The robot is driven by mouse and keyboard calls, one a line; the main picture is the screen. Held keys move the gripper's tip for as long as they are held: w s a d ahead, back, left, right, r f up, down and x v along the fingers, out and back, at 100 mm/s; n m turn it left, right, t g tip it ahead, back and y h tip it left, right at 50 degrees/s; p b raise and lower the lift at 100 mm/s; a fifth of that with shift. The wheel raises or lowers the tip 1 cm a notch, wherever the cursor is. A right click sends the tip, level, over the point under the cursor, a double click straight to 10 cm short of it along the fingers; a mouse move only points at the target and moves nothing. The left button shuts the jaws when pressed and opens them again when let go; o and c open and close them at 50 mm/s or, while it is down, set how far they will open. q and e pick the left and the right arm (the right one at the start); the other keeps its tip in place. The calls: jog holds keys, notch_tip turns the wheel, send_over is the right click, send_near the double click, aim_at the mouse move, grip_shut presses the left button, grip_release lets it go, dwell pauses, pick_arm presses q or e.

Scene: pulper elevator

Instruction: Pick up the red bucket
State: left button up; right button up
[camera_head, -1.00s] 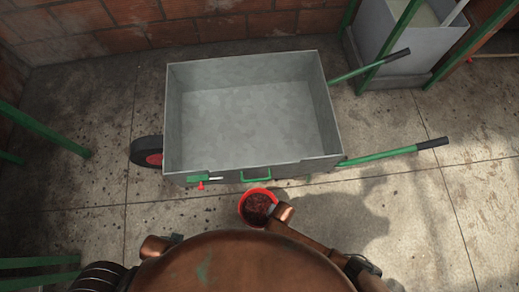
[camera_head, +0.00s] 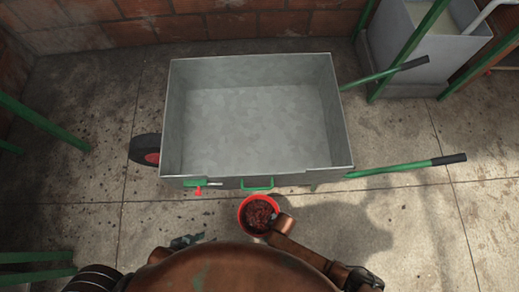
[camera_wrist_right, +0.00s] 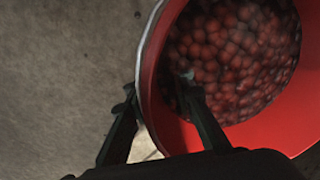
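The red bucket (camera_head: 242,217) stands upright on the concrete floor in front of the wheelbarrow, filled with dark red berries (camera_head: 260,213). In the right wrist view the bucket's red wall (camera_wrist_right: 262,132) fills the right side. My right gripper (camera_wrist_right: 158,88) has its two dark fingers apart, with the bucket's rim between them. One finger is inside over the berries, the other outside. In the head view my right arm reaches the bucket's right edge and its fingers are hard to make out. My left gripper (camera_head: 187,241) is left of the bucket, apart from it; its fingers are unclear.
A grey metal wheelbarrow (camera_head: 258,128) with green handles stands empty just behind the bucket. A grey bin (camera_head: 420,60) with green posts is at the back right. Green frame legs stand at the left. Floor to the right is clear.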

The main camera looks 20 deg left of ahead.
grip_shut()
dwell(0.7)
jog(key=shift+a+r, duration=0.1)
jog(key=shift+a, duration=0.05)
